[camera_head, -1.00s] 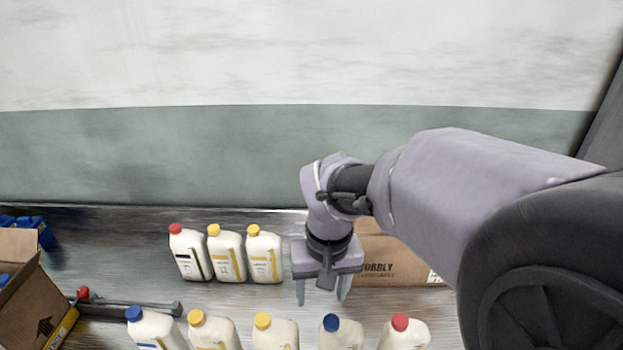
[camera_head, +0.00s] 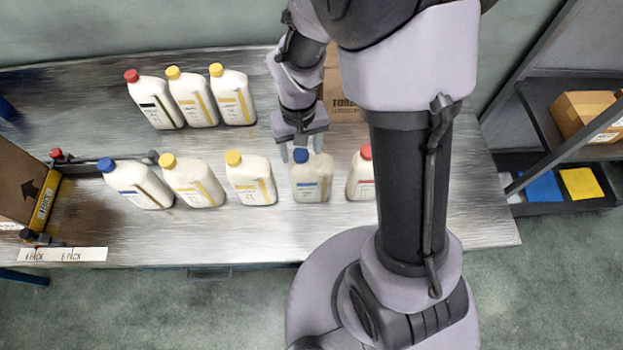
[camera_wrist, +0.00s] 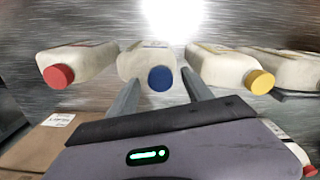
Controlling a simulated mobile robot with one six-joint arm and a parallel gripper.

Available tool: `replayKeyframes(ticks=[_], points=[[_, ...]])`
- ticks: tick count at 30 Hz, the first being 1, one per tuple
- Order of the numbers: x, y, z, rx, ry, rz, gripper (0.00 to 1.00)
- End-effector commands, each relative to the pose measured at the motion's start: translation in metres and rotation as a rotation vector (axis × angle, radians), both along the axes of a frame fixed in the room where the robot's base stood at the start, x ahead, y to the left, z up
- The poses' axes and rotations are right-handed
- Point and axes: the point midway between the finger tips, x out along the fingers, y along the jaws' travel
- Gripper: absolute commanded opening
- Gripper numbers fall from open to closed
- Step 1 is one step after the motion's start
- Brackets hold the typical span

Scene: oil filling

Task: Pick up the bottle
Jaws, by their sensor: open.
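Several white bottles stand on the metal table. A front-row bottle with a blue cap (camera_head: 311,184) is nearest my gripper (camera_head: 301,149). My gripper is open and empty, with its fingers at the far side of this bottle, near its cap. In the wrist view the same blue-capped bottle (camera_wrist: 146,62) shows between the spread fingers of my gripper (camera_wrist: 160,88), one finger on each side. I cannot tell whether the fingers touch it. A red-capped bottle (camera_head: 361,180) stands to its right, partly hidden by my arm, and a yellow-capped bottle (camera_head: 250,181) to its left.
Another blue-capped bottle (camera_head: 138,187) and a yellow-capped one (camera_head: 193,184) stand farther left. A back row holds a red-capped bottle (camera_head: 157,105) and two yellow-capped ones. A cardboard box (camera_head: 345,108) is behind my gripper. An open carton (camera_head: 22,180) is at the left; a shelf (camera_head: 540,100) stands right.

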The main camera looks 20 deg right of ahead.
Motion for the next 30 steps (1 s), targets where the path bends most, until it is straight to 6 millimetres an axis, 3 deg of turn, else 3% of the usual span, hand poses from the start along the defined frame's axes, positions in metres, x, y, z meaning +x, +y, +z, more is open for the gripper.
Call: replayKeyframes(ticks=[7,16,30], points=[[0.0002,0.0003,-0.0030,0.000,-0.001,0.000,0.59],[0.0003,0.0003,-0.0028,0.000,-0.001,0.000,0.00],[0.0003,0.0004,-0.0026,0.000,-0.001,0.000,0.00]])
